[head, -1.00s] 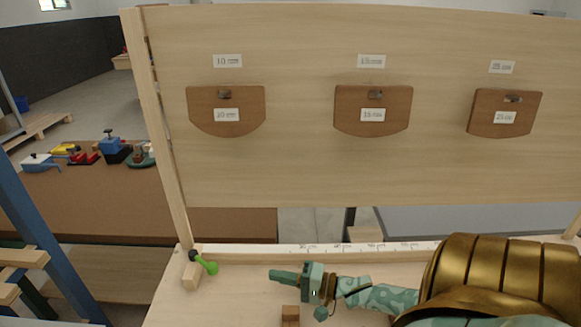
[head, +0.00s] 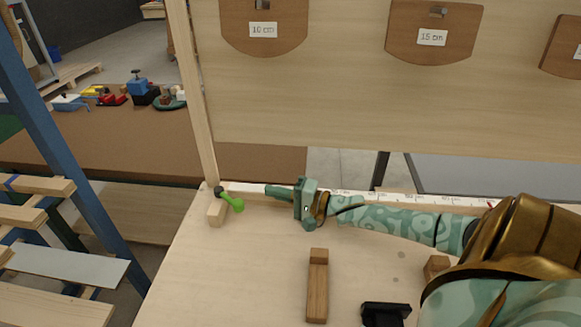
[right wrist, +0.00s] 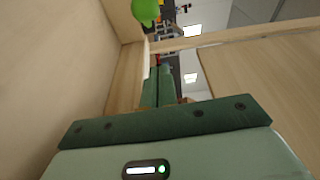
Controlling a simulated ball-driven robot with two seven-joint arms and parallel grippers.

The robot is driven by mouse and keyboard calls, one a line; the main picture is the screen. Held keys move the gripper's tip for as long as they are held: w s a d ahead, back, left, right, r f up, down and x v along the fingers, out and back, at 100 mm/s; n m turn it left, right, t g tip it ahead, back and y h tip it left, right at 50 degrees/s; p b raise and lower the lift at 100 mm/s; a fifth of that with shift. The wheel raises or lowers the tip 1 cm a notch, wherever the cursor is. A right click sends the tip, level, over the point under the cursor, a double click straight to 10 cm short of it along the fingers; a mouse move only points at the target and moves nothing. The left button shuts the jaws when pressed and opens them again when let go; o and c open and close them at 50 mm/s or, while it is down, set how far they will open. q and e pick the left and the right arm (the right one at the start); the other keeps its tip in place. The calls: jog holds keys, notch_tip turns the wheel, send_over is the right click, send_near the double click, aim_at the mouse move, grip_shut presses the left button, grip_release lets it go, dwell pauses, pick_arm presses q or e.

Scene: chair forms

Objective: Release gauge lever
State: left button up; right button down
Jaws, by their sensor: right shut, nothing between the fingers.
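The gauge lever (head: 232,202) is bright green with a dark pivot. It sits on a wooden block at the left end of the bench and its knob points right and toward me. My right gripper (head: 268,190) is shut and empty. Its fingertips point left, a short gap right of the lever knob, over or near the white scale strip. In the right wrist view the green lever (right wrist: 146,12) shows at the top edge, beyond the shut fingers (right wrist: 158,88), apart from them. My left gripper is out of view.
A wooden panel (head: 300,100) with brown hanging templates stands behind the bench. The white scale rail (head: 400,197) runs along its foot. A wooden block (head: 317,290) and a black part (head: 385,314) lie in front of my right arm. A blue post (head: 60,140) stands left.

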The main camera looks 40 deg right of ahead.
aim_at(228, 197)
jog(key=shift+w+a+f, duration=0.1)
jog(key=shift+w+a, duration=0.95)
jog(key=shift+w, duration=0.15)
jog(key=shift+s+a, duration=0.15)
jog(key=shift+a, duration=0.4)
jog(key=shift+s+a, duration=0.15)
jog(key=shift+a, duration=0.35)
jog(key=shift+s+a, duration=0.1)
jog(key=shift+a, duration=0.4)
